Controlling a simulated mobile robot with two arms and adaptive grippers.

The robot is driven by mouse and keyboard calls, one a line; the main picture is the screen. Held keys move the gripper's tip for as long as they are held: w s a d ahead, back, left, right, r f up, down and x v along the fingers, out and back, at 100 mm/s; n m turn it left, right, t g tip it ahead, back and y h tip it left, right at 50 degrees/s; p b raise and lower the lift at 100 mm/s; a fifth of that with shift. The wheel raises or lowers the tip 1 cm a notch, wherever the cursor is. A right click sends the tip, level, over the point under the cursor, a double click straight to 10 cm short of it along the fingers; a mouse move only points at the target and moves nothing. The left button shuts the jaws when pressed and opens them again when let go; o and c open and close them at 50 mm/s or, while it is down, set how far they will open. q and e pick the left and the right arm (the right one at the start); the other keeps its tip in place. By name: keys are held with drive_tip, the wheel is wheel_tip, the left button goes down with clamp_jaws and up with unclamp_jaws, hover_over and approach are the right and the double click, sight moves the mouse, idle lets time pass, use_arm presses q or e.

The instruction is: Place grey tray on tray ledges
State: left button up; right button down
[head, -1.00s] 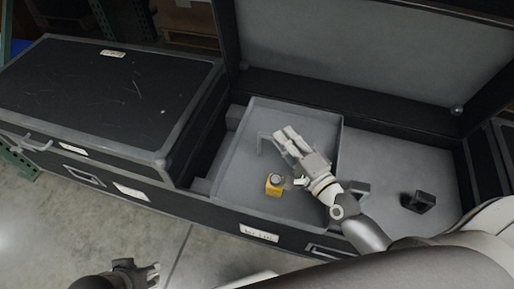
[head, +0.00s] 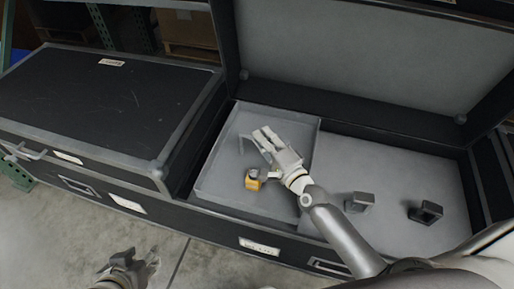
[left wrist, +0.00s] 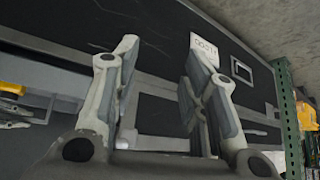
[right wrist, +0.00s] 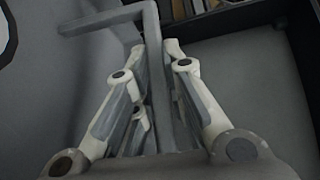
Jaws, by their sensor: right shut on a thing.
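The grey tray (head: 222,178) is a shallow square tray at the left end of the open black case. It looks level and low inside the case, and its left edge lies along the case's left wall. My right gripper (head: 263,140) is over the tray and shut on its thin grey bent handle (right wrist: 152,22), seen between the fingers in the right wrist view. A small yellow and grey object (head: 253,180) is in the tray. The ledges under the tray are hidden, so I cannot tell whether it rests on them. My left gripper (head: 150,266) is open and empty, low in front of the case.
A closed black case (head: 100,105) stands to the left. The open case's lid (head: 360,60) stands up behind. Two dark brackets (head: 359,202) (head: 426,212) stand on the grey surface to the right of the tray. Concrete floor (head: 60,230) is clear in front.

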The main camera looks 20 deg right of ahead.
sight(257, 151)
drive_tip(key=w+f+b, duration=0.1)
drive_tip(key=w+a+f+b, duration=0.1)
drive_tip(key=f, duration=0.1)
drive_tip(key=shift+w+f, duration=0.15)
drive_tip(key=shift+w, duration=0.25)
drive_tip(key=shift+w+f, duration=0.1)
drive_tip(key=shift+w+f+b, duration=0.25)
drive_tip(key=shift+f+b, duration=0.55)
drive_tip(key=shift+f, duration=0.2)
drive_tip(key=shift+f+b, duration=0.5)
drive_tip(key=shift+f, duration=0.25)
use_arm(q)
drive_tip(key=w+d+r+t+h, duration=0.2)
drive_tip(key=w+r+t, duration=0.3)
drive_tip(key=r, duration=0.4)
drive_tip(key=w+d+r+t+h, duration=0.2)
drive_tip(key=w+r+t, duration=0.3)
drive_tip(key=r+t, duration=0.3)
drive_tip(key=shift+d+r+m, duration=0.3)
drive_tip(key=shift+d+r, duration=0.4)
drive_tip(key=shift+r, duration=0.2)
drive_tip(key=shift+w, duration=0.15)
use_arm(e)
drive_tip(key=c, duration=1.7)
unclamp_jaws()
drive_tip(key=shift+f, duration=0.15)
drive_tip(key=shift+c, duration=0.2)
drive_tip(key=shift+o, duration=1.3)
drive_tip(key=shift+a, duration=0.1)
